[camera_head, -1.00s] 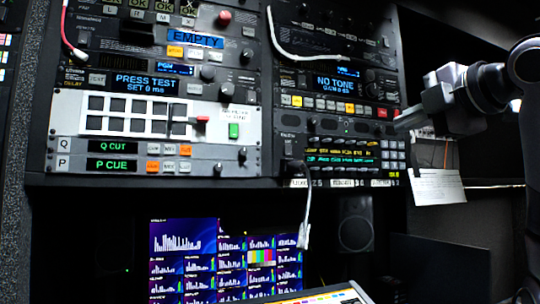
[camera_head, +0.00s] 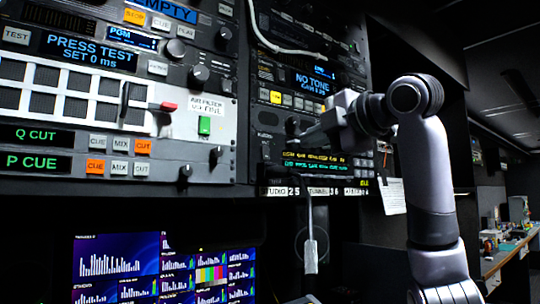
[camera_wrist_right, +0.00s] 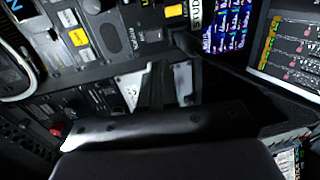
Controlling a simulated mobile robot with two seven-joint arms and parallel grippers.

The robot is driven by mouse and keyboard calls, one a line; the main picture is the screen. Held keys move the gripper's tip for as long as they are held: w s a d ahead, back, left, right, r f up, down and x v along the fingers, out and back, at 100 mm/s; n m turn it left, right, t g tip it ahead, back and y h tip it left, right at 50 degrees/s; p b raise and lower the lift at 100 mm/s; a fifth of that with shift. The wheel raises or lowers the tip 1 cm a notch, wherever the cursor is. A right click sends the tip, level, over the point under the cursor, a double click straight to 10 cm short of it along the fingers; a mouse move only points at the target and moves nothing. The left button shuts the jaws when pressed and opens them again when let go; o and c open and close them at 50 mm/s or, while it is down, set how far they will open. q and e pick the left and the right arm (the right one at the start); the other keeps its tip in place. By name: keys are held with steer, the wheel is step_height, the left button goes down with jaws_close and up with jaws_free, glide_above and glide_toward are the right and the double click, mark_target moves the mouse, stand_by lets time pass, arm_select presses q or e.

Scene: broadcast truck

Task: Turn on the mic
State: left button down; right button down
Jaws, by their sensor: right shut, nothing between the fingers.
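My right gripper (camera_head: 302,141) is shut and empty, in front of the lower right rack unit. Its tip is near a dark knob and left of the green and yellow text display (camera_head: 314,161). It partly hides that unit's controls. In the right wrist view the gripper (camera_wrist_right: 155,88) points at the dark panel, with yellow buttons beyond it. My left gripper is not in view.
The left rack unit has a white button plate (camera_head: 215,120), a red-tipped lever and a green button (camera_head: 204,125). A white cable (camera_head: 275,45) loops above. Monitors (camera_head: 118,265) stand below the racks. A paper sheet (camera_head: 392,196) hangs behind my right arm.

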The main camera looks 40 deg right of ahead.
mark_target(266, 157)
steer(key=w, duration=0.4)
steer(key=w+f, duration=0.1)
steer(key=w, duration=0.3)
steer(key=w+d+p, duration=0.1)
steer(key=w, duration=0.2)
steer(key=shift+w+d+f, duration=0.1)
steer(key=shift+w+f, duration=0.15)
steer(key=shift+w, duration=0.15)
steer(key=shift+s, duration=0.15)
